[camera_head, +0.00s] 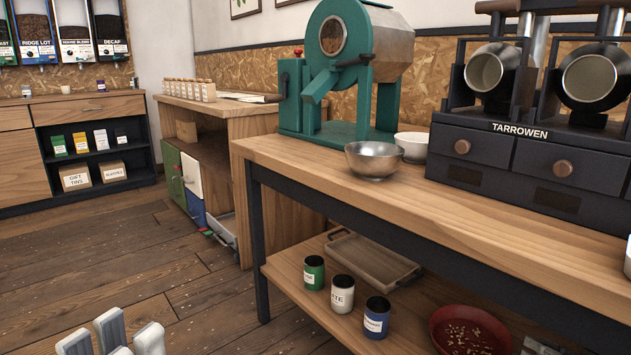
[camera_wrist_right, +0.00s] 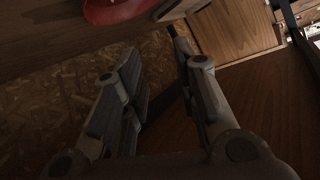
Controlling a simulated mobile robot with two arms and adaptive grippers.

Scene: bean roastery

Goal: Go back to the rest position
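My left gripper (camera_head: 112,339) shows at the bottom left of the head view. Only its pale grey fingertips are in the picture, above the wood floor, with gaps between them and nothing held. The rest of that arm is out of view. My right gripper (camera_wrist_right: 165,75) fills the middle of the right wrist view. Its two dark fingers stand apart, with nothing between them. It is near the red bowl (camera_wrist_right: 110,10), which shows at the top edge of that view. I cannot tell its exact place in the head view.
A wooden bench (camera_head: 480,228) carries a metal bowl (camera_head: 373,159), a white bowl (camera_head: 412,147), a green roaster (camera_head: 345,133) and a dark double roaster (camera_head: 520,165). Its lower shelf (camera_head: 320,318) holds several tins, a tray (camera_head: 372,262) and a red bowl (camera_head: 470,318). Floor (camera_head: 130,262) at left is clear.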

